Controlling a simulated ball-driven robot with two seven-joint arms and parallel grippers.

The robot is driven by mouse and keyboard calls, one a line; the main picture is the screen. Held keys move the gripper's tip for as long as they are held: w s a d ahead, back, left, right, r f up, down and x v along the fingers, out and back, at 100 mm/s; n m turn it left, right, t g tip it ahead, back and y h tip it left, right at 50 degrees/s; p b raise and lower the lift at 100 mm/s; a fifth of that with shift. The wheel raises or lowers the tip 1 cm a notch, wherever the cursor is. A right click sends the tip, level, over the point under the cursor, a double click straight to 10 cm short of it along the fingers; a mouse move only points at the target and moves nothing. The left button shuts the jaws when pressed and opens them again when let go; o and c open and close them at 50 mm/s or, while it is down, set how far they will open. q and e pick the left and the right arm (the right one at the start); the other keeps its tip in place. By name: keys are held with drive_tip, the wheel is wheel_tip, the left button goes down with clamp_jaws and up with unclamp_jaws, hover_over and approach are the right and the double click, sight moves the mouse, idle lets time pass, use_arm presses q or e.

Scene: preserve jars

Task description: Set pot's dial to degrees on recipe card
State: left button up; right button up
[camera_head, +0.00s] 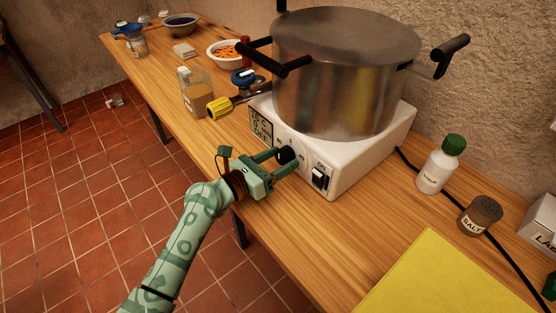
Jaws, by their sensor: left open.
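A large steel pot (345,85) with black handles stands on a white heating base (368,150) on the wooden worktop. The base's front has a small grey display (261,128), whose text is too small to read surely, a black dial (287,155) and a black switch (319,178) marked ON. My left gripper (283,158) is open at the front of the base, with its fingertips on either side of the dial. I cannot tell whether they touch it. No recipe card can be made out. My right gripper is not in view.
A yellow-handled tool (220,107), a jar (193,92) and a bowl with orange pieces (226,53) stand left of the pot. A green-capped bottle (440,165), a salt jar (480,215) and a yellow sheet (432,277) are at right. A black cable runs behind.

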use_arm(q)
drive_tip(key=c, duration=1)
drive_tip(key=m, duration=0.2)
drive_tip(key=shift+f+m+b, duration=0.1)
drive_tip(key=shift+m+b, duration=0.3)
drive_tip(key=shift+a+m+b, duration=0.1)
drive_tip(key=shift+m+b, duration=0.4)
drive_tip(key=shift+m, duration=1.5)
drive_tip(key=o, duration=1)
